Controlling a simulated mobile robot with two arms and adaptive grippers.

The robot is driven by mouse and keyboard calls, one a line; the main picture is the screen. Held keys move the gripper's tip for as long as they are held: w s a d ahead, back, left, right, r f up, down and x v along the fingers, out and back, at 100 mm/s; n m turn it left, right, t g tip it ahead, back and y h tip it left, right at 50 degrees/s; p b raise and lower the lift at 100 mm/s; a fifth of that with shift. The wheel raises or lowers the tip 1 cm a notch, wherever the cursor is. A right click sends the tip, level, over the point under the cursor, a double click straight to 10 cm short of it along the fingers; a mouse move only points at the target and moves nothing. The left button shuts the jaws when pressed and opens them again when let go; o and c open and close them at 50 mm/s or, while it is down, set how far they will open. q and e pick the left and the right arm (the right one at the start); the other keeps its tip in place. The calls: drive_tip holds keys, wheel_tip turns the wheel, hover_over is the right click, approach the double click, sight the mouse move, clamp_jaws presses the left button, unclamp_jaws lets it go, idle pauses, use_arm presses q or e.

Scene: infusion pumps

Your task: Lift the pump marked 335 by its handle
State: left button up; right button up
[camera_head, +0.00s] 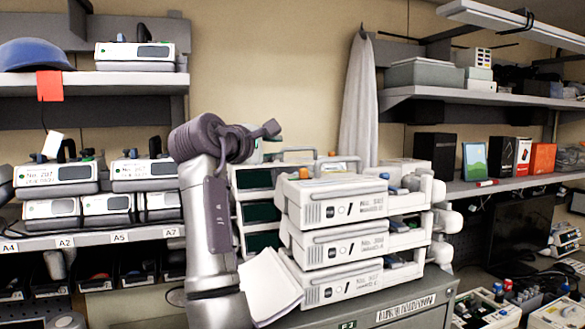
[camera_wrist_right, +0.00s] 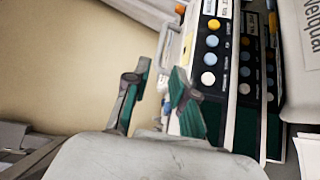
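A stack of white pumps stands on the grey cabinet. The top pump (camera_head: 335,200) has a small label that may read 335, but it is too blurred to be sure. Behind it, to the left, are units with dark green screens (camera_head: 255,180), with a pale carrying handle (camera_head: 290,151) above them. My right gripper (camera_head: 262,133) is above these units, just left of the handle and apart from the top pump. In the wrist view its two fingers (camera_wrist_right: 157,88) are spread with nothing visible between them. Pump panels with coloured buttons (camera_wrist_right: 211,58) are to their right. My left gripper is not visible.
More pumps (camera_head: 60,175) fill the left shelf, and one (camera_head: 135,54) sits on the shelf above. A grey cloth (camera_head: 358,105) hangs behind the stack. Boxes (camera_head: 505,155) line the right shelf. Open wall space lies above the stack.

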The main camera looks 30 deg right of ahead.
sight(290, 149)
drive_tip(key=p+x, duration=0.1)
drive_tip(key=x, duration=0.3)
drive_tip(key=shift+w+f, duration=0.2)
drive_tip(key=shift+w, duration=0.05)
drive_tip(key=p, duration=0.1)
drive_tip(key=w+d+p, duration=0.1)
drive_tip(key=p, duration=0.1)
drive_tip(key=shift+w+d+r, duration=0.15)
drive_tip(key=shift+d+r, duration=0.15)
drive_tip(key=x, duration=0.1)
drive_tip(key=p+x, duration=0.1)
drive_tip(key=x, duration=0.1)
drive_tip(key=shift+f, duration=0.35)
drive_tip(key=shift+d+f, duration=0.1)
drive_tip(key=shift+c, duration=0.5)
drive_tip(key=shift+a, duration=0.3)
clamp_jaws()
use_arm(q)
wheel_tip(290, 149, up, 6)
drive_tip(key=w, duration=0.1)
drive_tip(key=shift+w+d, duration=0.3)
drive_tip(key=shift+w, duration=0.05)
use_arm(e)
drive_tip(key=shift+d, duration=0.1)
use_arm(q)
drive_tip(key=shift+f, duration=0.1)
